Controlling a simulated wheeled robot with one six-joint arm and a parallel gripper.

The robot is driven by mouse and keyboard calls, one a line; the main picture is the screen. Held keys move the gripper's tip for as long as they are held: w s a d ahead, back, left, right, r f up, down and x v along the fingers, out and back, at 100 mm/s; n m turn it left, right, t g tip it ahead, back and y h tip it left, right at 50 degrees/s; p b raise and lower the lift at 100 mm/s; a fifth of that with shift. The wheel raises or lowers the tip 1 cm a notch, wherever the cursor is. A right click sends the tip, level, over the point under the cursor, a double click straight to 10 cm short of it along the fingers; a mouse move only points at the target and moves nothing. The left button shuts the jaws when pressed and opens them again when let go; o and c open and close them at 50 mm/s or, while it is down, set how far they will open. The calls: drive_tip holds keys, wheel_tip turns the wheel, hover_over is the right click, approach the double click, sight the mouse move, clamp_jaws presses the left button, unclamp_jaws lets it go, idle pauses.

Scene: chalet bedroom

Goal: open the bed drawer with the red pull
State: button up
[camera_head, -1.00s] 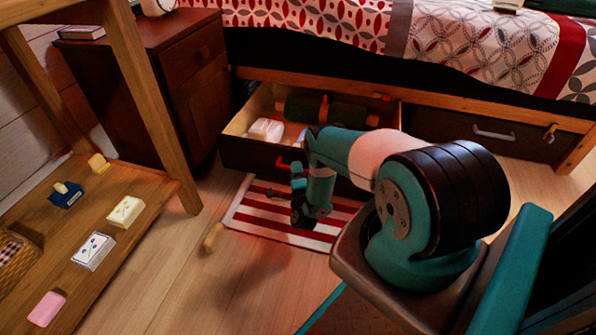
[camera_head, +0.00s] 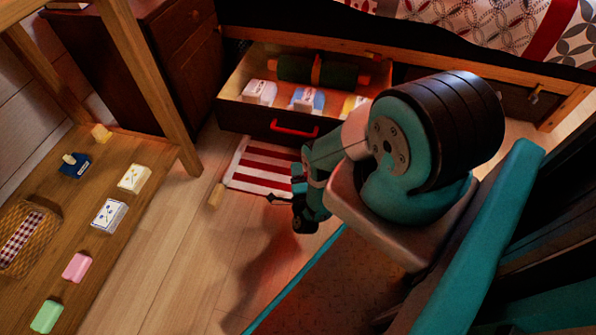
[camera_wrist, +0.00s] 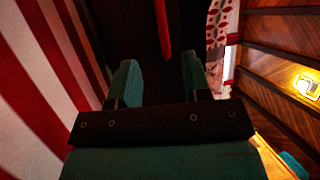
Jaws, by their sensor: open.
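The bed drawer (camera_head: 247,121) stands pulled out from under the bed, its inside showing. Its red pull (camera_head: 294,129) is on the dark front panel and is clear of my gripper. In the wrist view the red pull (camera_wrist: 164,30) runs as a bar beyond and between the two fingers. My gripper (camera_wrist: 158,80) has its teal fingers spread with nothing between them. In the head view my gripper (camera_head: 283,200) is low over the floor, in front of the drawer and apart from the pull; its fingers are small there.
The drawer holds a dark green roll (camera_head: 335,74) and several small boxes. A red-striped rug (camera_head: 262,170) lies before it. A wooden shelf (camera_head: 150,215) with small items is on the left, beside a dark nightstand (camera_head: 185,85). A second drawer is partly hidden.

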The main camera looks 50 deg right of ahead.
drive_tip(key=shift+v, duration=1.05)
